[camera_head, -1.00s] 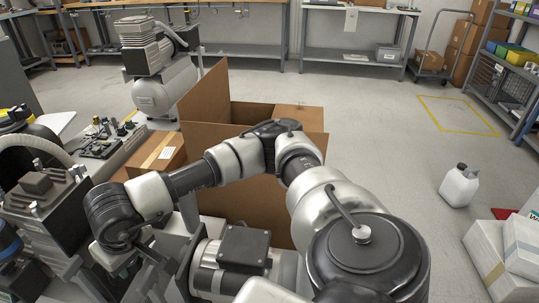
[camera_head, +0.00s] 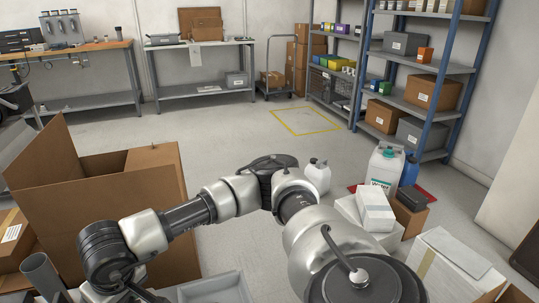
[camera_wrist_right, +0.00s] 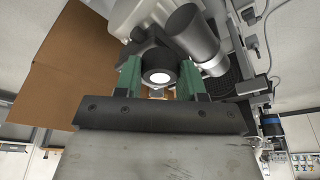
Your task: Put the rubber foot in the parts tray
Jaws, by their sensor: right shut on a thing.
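My right arm crosses the head view from the lower right to the lower left; its gripper is hidden at the bottom edge there. In the right wrist view my right gripper (camera_wrist_right: 159,80) has green fingers shut on a dark round piece with a pale centre, which appears to be the rubber foot (camera_wrist_right: 158,76). A shallow light-grey tray (camera_head: 236,276), which looks like the parts tray, is partly in view at the bottom of the head view, right of my right wrist. My left gripper is not in view.
A large open cardboard box (camera_head: 95,205) stands at the left. White boxes (camera_head: 445,265) and a white jug (camera_head: 384,165) are at the right, before a blue-framed shelf rack (camera_head: 415,95). Workbenches line the back wall. The middle floor is clear.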

